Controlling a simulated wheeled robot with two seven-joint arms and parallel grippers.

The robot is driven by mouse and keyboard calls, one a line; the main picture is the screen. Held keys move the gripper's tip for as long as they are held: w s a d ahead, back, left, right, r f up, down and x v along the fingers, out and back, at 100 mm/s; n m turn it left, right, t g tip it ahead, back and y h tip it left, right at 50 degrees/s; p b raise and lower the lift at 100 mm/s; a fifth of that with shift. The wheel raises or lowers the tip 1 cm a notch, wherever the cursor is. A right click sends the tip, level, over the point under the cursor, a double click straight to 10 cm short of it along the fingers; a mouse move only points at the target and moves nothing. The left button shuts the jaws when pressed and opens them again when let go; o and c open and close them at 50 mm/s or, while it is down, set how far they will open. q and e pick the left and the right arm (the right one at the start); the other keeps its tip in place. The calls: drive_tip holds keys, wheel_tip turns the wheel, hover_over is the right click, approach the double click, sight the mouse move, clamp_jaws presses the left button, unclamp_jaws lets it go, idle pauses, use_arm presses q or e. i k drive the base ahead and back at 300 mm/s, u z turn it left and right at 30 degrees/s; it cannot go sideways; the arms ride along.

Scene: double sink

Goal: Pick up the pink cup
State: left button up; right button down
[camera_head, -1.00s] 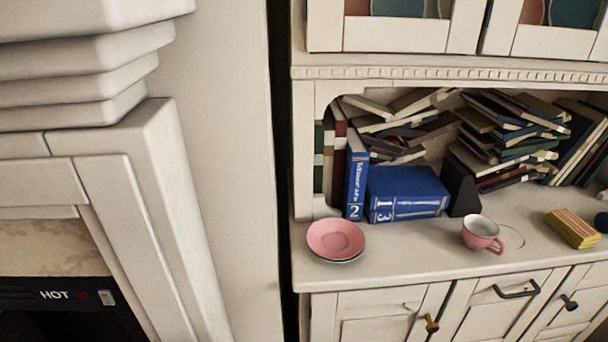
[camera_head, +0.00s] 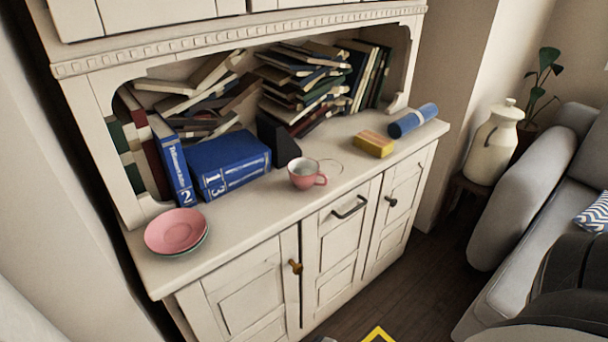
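The pink cup (camera_head: 304,180) stands upright on the white cabinet's counter (camera_head: 250,203), near its front edge. Its handle points to the right, and its inside looks pale and empty. Neither of my grippers is in view, and nothing touches the cup.
A pink saucer (camera_head: 174,231) sits on a greenish one at the counter's left end. Blue books (camera_head: 228,165) and a dark bookend (camera_head: 278,140) stand behind the cup. A yellow block (camera_head: 374,145) and a blue cylinder (camera_head: 413,121) lie right. A grey sofa (camera_head: 530,215) stands at right.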

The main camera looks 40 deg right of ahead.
sight(303, 172)
drive_tip(key=u, duration=2.05)
drive_tip(key=k, duration=1.15)
drive_tip(key=z, duration=2)
drive_tip(key=i, duration=0.4)
